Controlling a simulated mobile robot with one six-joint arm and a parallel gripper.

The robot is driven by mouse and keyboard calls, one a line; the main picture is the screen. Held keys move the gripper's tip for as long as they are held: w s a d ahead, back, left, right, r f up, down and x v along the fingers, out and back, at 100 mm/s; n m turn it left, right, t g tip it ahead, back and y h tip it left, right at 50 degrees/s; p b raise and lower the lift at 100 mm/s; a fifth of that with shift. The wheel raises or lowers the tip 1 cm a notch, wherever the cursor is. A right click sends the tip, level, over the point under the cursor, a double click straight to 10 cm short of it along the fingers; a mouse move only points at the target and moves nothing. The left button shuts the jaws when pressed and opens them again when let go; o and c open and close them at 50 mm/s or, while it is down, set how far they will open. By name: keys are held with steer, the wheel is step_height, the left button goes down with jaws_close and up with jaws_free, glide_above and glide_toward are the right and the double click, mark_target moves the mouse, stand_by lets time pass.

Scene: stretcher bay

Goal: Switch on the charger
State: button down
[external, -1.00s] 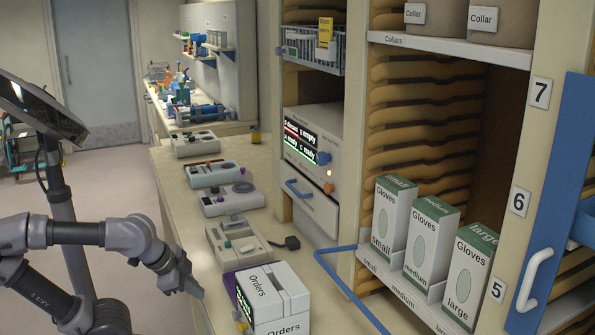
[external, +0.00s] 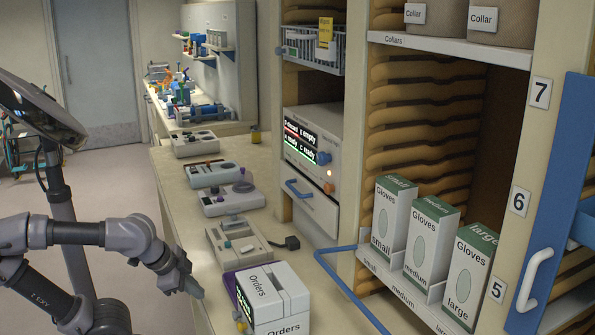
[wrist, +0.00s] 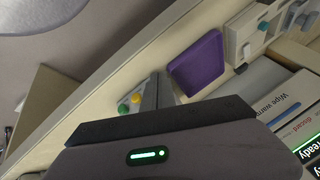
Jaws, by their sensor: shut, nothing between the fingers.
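No label in view says charger, so I cannot tell for certain which unit it is. A beige unit (external: 238,243) with a small green knob and a pale raised part lies on the counter, with a black plug (external: 291,242) beside it. A similar unit shows at the upper right of the wrist view (wrist: 252,32), partly cut off. My gripper (external: 198,292) is shut and empty at the counter's front edge, lower and nearer than that unit. In the wrist view my gripper's grey fingers (wrist: 157,92) are together, pointing towards the counter edge, apart from the unit.
A purple pad (wrist: 197,65) lies close to my fingers. Yellow and green round buttons (wrist: 135,98) are beside them. A white Orders box (external: 277,296) stands right of my gripper. More units (external: 232,199) line the counter behind. A blue rail (external: 338,280) and glove boxes (external: 430,240) are right.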

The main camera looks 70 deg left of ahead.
steer(key=w+a+r+n+g+p, duration=0.1)
steer(key=w+a+r+p, duration=0.2)
steer(key=w+r+p, duration=0.35)
step_height(320, 180, up, 4)
steer(key=n+g+h+p, duration=0.2)
steer(key=n+p, duration=0.1)
steer(key=p, duration=1.2)
glide_above(251, 246)
steer(key=s, duration=0.4)
steer(key=shift+w+a+f, duration=0.15)
steer(key=shift+w+f, duration=0.1)
steer(key=shift+f, duration=0.1)
steer(key=b+x, duration=0.2)
steer(key=x, duration=0.5)
steer(key=b+x, duration=0.2)
steer(key=x, duration=0.4)
steer(key=shift+s+f, duration=0.1)
steer(key=shift+f, duration=0.3)
